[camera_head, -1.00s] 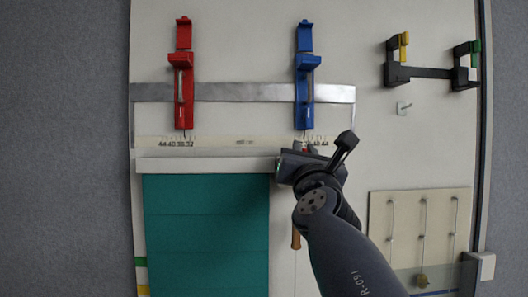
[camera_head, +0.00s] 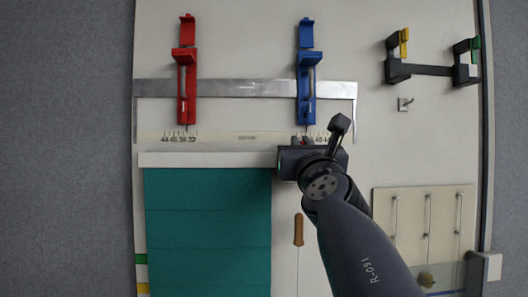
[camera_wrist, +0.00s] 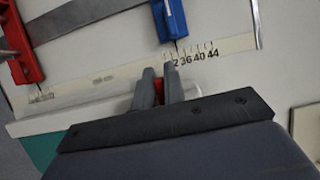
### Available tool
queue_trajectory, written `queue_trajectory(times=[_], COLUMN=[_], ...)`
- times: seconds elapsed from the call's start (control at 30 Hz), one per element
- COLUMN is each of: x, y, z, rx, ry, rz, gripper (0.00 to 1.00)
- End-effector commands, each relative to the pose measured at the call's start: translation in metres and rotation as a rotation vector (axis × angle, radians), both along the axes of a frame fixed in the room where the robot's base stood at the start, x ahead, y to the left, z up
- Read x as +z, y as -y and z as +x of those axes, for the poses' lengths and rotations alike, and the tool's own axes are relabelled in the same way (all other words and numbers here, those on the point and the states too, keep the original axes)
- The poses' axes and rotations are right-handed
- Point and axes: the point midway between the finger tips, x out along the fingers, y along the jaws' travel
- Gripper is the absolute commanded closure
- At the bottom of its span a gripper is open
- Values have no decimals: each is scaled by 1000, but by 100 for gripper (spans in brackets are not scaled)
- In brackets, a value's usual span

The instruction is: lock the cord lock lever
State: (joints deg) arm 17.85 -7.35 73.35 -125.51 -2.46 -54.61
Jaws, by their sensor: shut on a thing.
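My gripper (camera_head: 303,141) is at the right end of the white blind rail (camera_head: 205,160), above the teal blind (camera_head: 208,220). In the wrist view its two grey fingers (camera_wrist: 159,76) are shut on a small red piece, which looks like the cord lock lever (camera_wrist: 160,91). Most of the lever is hidden between and behind the fingers, so its angle cannot be told. A brown wooden cord handle (camera_head: 298,230) hangs on a thin cord just right of the blind, below my gripper.
A red slider (camera_head: 187,85) and a blue slider (camera_head: 306,85) sit on a metal bar (camera_head: 245,88) above the rail. A numbered scale strip (camera_head: 230,137) runs between. A black bracket (camera_head: 430,70), a small hook (camera_head: 405,104) and a beige panel (camera_head: 410,230) are at right.

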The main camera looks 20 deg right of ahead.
Motion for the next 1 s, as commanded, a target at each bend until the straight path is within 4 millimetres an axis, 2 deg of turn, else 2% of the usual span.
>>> queue_trajectory(times=[0.17,0.2,0.47,0.77,0.87,1.0], x=[0,0,0,-1,-5,-13], y=[0,0,0,-1,-3,-9], z=[0,0,0,-3,-11,-31], rx=[1,1,0,0,0,-1], ry=[-1,-1,-1,0,0,2], rz=[-1,-1,0,1,1,1], gripper=[100,88,67,67,67,67])
